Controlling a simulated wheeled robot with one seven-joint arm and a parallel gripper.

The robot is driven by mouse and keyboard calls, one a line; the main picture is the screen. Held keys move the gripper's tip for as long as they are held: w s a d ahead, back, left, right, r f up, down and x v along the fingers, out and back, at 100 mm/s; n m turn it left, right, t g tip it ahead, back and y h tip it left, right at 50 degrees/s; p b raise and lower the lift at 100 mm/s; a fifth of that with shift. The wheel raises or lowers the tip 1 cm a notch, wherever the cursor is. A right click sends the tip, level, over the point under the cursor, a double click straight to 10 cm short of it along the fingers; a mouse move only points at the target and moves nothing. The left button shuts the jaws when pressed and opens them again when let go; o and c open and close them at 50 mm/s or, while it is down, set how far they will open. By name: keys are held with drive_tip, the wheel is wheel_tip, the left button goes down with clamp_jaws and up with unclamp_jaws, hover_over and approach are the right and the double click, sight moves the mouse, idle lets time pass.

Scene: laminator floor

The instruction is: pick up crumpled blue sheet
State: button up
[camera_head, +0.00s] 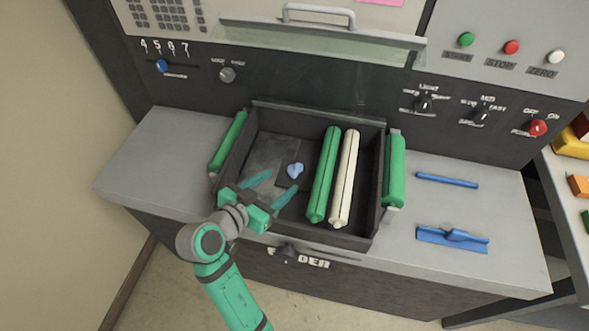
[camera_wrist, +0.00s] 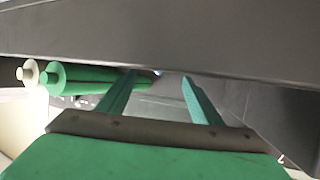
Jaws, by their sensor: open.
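The crumpled blue sheet (camera_head: 295,170) is a small light-blue lump on the dark floor of the open tray, left of the rollers. My gripper (camera_head: 275,185) is over the front left part of the tray, its two green fingers spread and pointing toward the sheet. The sheet lies just beyond the fingertips, and nothing is between them. In the wrist view my gripper (camera_wrist: 160,85) also shows its fingers apart. The sheet cannot be made out clearly there, as a dark tray wall crosses the top of that view.
The tray (camera_head: 318,112) has raised dark walls. A green roller (camera_head: 323,175) and a cream roller (camera_head: 344,178) lie inside, right of the sheet. Green rollers flank the tray outside. A blue bar (camera_head: 447,181) and a blue tool (camera_head: 452,240) lie on the right counter. The left counter is clear.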

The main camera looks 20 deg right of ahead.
sight(292, 171)
drive_tip(key=shift+r+x, duration=0.2)
drive_tip(key=shift+x, duration=3.75)
drive_tip(key=shift+w, duration=0.1)
drive_tip(key=shift+c, duration=0.3)
drive_tip(key=c, duration=1.1)
drive_tip(key=shift+o, duration=0.2)
drive_tip(key=shift+r, duration=0.2)
